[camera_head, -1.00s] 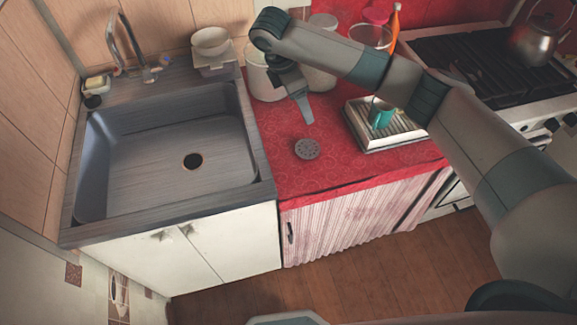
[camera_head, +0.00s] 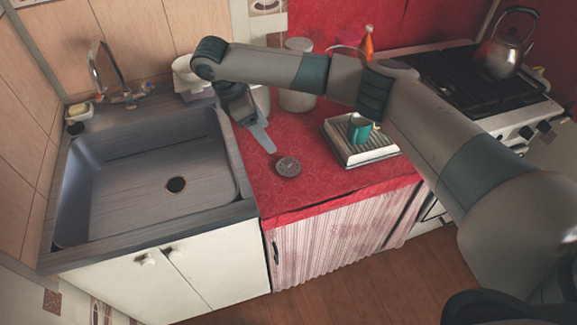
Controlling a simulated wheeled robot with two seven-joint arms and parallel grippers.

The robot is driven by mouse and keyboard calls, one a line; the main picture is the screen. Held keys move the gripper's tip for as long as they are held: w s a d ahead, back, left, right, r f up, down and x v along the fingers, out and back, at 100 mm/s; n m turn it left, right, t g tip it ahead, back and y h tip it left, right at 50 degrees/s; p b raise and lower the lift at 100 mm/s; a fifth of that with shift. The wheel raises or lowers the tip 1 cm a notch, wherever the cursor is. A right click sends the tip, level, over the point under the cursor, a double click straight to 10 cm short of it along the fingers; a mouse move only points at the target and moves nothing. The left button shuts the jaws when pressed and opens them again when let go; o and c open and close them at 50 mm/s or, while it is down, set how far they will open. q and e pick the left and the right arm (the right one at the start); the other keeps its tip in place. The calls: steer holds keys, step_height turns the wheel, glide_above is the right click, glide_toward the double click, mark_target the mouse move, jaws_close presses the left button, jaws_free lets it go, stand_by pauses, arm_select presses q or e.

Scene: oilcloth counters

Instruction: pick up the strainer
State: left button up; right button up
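The strainer (camera_head: 288,166) is a small, round, dark grey disc with holes. It lies flat on the red oilcloth counter (camera_head: 310,190), right of the sink. My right arm reaches in from the right, and its gripper (camera_head: 266,146) points down above the counter, just up and left of the strainer. A gap of red cloth shows between them. The gripper's fingers appear as one narrow shape from this side, so I cannot tell whether they are apart. Nothing shows in them. My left gripper is not in view.
A metal sink (camera_head: 130,180) fills the left. A ridged tray (camera_head: 368,150) with a teal cup (camera_head: 360,128) on it stands right of the strainer. White canisters (camera_head: 298,98) stand behind. The stove (camera_head: 470,85) with a kettle (camera_head: 505,50) is at the right. The counter's front is clear.

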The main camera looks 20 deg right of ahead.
steer(key=p, duration=0.1)
glide_toward(287, 162)
steer(key=p+x, duration=0.1)
steer(key=x, duration=0.2)
steer(key=shift+s+d+f+p, duration=0.1)
steer(key=shift+s+f+p, duration=0.1)
steer(key=shift+p, duration=0.15)
steer(key=shift+d+f, duration=0.15)
steer(key=shift+f, duration=0.3)
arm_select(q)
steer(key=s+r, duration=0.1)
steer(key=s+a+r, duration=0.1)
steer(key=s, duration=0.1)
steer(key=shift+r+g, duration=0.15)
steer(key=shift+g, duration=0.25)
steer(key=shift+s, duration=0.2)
arm_select(e)
steer(key=shift+w+d+f+p, duration=0.15)
steer(key=shift+d+f+p, duration=0.1)
steer(key=shift+f+p, duration=0.2)
steer(key=p+x, duration=0.1)
steer(key=x, duration=0.2)
steer(key=shift+w+f, duration=0.1)
steer(key=shift+d+f, duration=0.25)
steer(key=shift+f, duration=0.25)
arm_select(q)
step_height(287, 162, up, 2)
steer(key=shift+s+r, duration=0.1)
